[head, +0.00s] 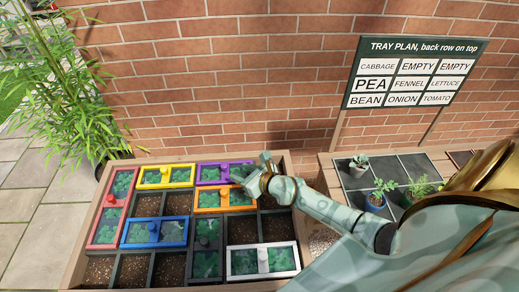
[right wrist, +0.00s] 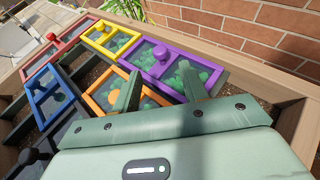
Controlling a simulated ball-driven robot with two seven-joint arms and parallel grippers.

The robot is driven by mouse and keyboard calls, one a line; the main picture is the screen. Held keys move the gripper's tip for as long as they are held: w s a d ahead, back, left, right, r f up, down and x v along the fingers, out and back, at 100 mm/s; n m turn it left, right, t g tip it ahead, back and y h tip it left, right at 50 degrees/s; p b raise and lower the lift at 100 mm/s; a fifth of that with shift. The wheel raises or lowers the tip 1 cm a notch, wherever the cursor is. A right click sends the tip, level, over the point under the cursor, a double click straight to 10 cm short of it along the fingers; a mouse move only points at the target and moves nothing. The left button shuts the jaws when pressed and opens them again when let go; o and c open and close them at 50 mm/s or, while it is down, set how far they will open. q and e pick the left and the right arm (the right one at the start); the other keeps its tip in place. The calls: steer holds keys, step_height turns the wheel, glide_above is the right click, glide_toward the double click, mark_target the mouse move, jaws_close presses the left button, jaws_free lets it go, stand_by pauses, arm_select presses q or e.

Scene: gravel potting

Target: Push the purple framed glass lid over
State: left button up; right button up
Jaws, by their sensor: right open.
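The purple framed glass lid (head: 223,174) lies at the back of the planter, right of the yellow lid, with green plants under its glass. In the right wrist view the lid (right wrist: 155,60) shows its purple knob (right wrist: 192,45) standing up. My right gripper (head: 250,170) is at the lid's right end in the head view and partly hides it. In the right wrist view its fingers (right wrist: 158,84) are spread with nothing between them, above the orange lid and the near edge of the purple lid. I cannot tell whether they touch. My left gripper is out of view.
Red (head: 107,215), yellow (head: 166,176), blue (head: 154,232), orange (head: 225,199), black (head: 206,250) and white (head: 262,261) lids lie on the planter. Several cells hold bare soil. A sign (head: 413,75) stands right; a brick wall is behind.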

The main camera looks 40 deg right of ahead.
steer(key=p+v, duration=0.2)
steer(key=v, duration=0.6)
steer(key=shift+s, duration=0.2)
steer(key=shift+d, duration=0.1)
